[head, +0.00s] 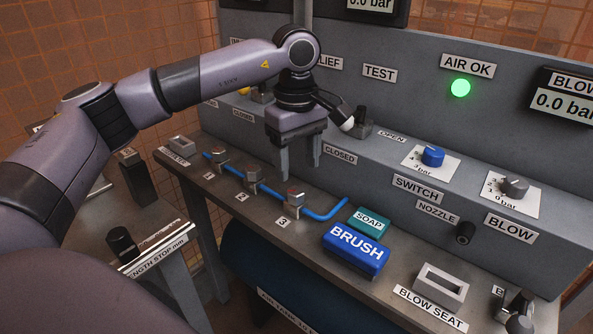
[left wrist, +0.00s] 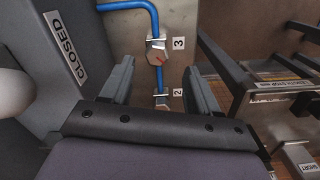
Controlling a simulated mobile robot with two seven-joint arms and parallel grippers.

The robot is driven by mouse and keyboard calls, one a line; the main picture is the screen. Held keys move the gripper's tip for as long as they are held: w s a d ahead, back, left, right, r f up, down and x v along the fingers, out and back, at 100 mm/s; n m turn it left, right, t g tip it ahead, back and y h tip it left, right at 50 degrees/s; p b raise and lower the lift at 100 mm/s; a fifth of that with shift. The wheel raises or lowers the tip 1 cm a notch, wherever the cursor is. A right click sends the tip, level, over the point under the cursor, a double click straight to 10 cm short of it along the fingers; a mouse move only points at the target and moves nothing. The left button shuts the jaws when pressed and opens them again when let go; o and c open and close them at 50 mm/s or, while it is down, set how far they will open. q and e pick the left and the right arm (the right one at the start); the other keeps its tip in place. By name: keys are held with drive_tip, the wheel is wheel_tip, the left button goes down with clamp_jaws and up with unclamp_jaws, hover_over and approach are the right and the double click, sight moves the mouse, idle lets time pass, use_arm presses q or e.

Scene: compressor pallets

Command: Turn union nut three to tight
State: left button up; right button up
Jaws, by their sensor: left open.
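Union nut three (head: 293,197) is a small metal nut with a red mark, on the blue pipe (head: 325,215) beside the label 3. In the left wrist view nut three (left wrist: 157,54) shows ahead of the fingers, its red line slanted across its face. Union nut two (head: 252,178) and another nut (head: 220,157) sit further left on the same pipe. My left gripper (head: 299,174) is open and empty, pointing down above the bench near nuts two and three, apart from them. In the left wrist view nut two (left wrist: 162,101) lies between the fingers. My right gripper is not in view.
A blue brush block (head: 355,248) and a teal soap block (head: 369,221) lie right of the pipe. The grey panel with a blue switch knob (head: 432,156) rises behind. A blow seat block (head: 440,287) stands at the front right. A length-stop stand (head: 158,249) is at left.

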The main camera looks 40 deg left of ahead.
sight(295, 190)
use_arm(q)
drive_tip(key=shift+w+a+r, duration=0.1)
drive_tip(key=shift+w+a, duration=0.3)
drive_tip(key=shift+a, duration=0.1)
drive_tip(key=shift+s+f, duration=0.1)
drive_tip(key=shift+f, duration=3.35)
drive_tip(key=c, duration=1.1)
